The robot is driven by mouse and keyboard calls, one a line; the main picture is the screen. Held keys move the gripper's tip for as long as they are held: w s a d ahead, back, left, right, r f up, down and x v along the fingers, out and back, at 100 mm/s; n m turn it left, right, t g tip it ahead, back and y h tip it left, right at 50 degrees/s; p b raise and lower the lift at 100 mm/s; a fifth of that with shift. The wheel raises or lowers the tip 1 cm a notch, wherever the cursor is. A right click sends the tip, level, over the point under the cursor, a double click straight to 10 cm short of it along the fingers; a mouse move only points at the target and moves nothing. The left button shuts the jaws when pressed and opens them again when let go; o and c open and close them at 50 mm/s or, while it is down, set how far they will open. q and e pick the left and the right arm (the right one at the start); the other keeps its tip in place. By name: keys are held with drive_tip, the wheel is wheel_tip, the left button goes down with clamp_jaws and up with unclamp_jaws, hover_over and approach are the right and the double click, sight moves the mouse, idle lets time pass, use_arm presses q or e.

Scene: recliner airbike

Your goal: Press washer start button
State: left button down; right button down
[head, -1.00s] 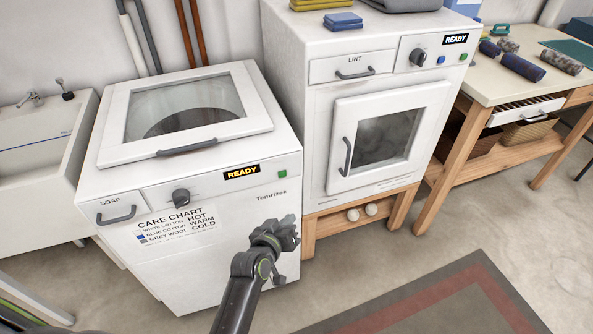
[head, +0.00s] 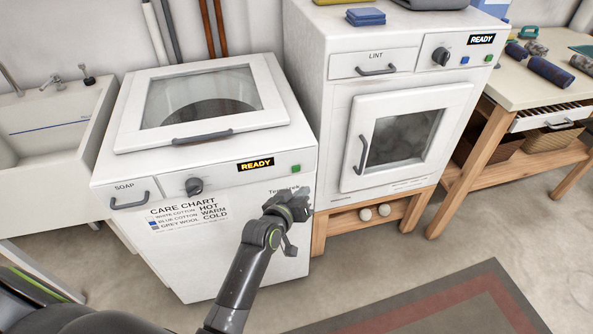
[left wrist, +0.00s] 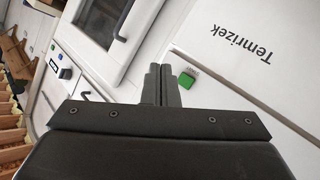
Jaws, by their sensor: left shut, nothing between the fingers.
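The white top-loading washer (head: 235,230) stands at the left, its lid (head: 203,98) closed and its display (head: 255,164) reading READY. A green button (head: 295,169) sits at the right end of its front panel. In the left wrist view the green button (left wrist: 187,80) shows just to the right of the fingertips, partly behind them. My left gripper (head: 294,200) is in front of the washer, a little below the button in the head view. Its fingers (left wrist: 161,72) are shut and empty. Contact with the button cannot be told. My right gripper is not in view.
A dryer (head: 340,110) with a READY display stands close at the right on a wooden stand, with its own blue and green buttons. A sink (head: 45,135) is at the left. A workbench (head: 530,95) is at the far right. The floor in front is clear.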

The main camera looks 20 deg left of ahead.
sight(296, 168)
use_arm(q)
drive_tip(key=shift+w+a+b, duration=0.2)
drive_tip(key=shift+w+a, duration=0.5)
drive_tip(key=shift+w, duration=0.35)
drive_tip(key=shift+w+a+b, duration=0.15)
drive_tip(key=shift+w+a, duration=0.55)
drive_tip(key=shift+w, duration=0.35)
idle(0.5)
drive_tip(key=shift+w+a, duration=0.25)
drive_tip(key=shift+w, duration=0.1)
drive_tip(key=shift+w+a, duration=0.2)
drive_tip(key=shift+w, duration=0.1)
idle(0.6)
idle(0.3)
drive_tip(key=shift+s+d+p, duration=0.45)
drive_tip(key=shift+s+p, duration=0.1)
drive_tip(key=shift+s, duration=0.15)
